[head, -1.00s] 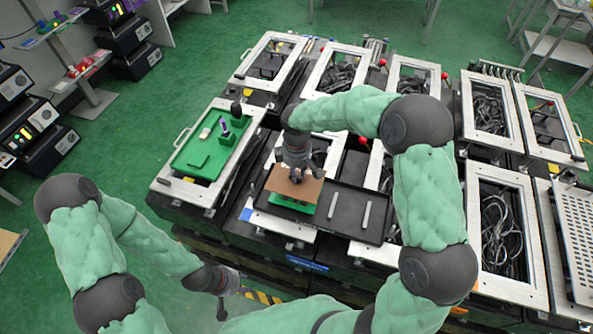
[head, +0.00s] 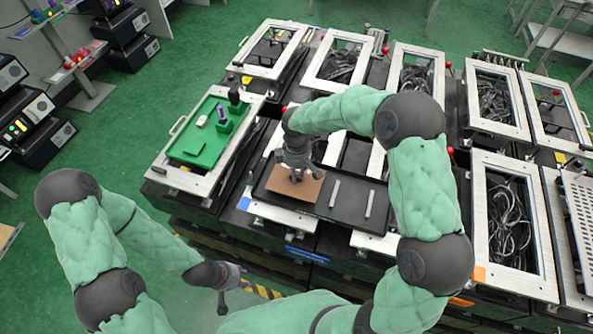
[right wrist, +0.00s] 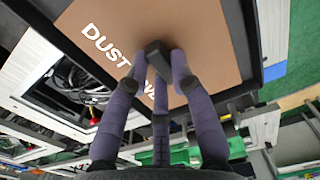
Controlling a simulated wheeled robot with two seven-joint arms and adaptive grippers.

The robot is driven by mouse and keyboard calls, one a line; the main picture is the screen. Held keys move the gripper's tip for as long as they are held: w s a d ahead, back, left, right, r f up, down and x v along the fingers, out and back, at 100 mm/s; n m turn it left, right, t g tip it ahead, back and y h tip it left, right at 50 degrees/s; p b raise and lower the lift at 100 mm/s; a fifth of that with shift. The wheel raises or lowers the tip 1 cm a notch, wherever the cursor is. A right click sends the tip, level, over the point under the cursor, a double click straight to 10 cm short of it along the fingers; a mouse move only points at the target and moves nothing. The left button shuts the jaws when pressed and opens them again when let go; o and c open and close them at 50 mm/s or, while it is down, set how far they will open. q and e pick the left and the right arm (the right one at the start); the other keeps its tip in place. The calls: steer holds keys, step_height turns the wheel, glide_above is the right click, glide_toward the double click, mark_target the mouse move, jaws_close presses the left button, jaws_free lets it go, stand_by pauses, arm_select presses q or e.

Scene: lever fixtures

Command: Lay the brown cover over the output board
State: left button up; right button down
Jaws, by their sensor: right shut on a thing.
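The brown cover (head: 308,187) lies flat at the left end of a dark tray (head: 350,208). In the right wrist view the cover (right wrist: 208,35) shows white lettering starting "DUST". My right gripper (head: 294,177) points down at the cover's middle; in the right wrist view its fingers (right wrist: 158,70) close around a dark knob on it. No green shows under the cover, and whatever lies below is hidden. A green board (head: 200,155) with a purple piece sits in the fixture to the left; I cannot tell which board is the output board. My left gripper (head: 222,305) hangs low in front of the fixtures, away from the cover.
Two grey bars (head: 335,192) (head: 370,203) lie in the tray right of the cover. Framed fixtures with black cables (head: 340,67) stand behind and to the right (head: 506,208). Green floor (head: 120,175) is open on the left.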

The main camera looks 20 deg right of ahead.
steer(key=c, duration=1)
jaws_free()
steer(key=shift+r, duration=0.15)
step_height(320, 180, up, 12)
steer(key=shift+f, duration=0.1)
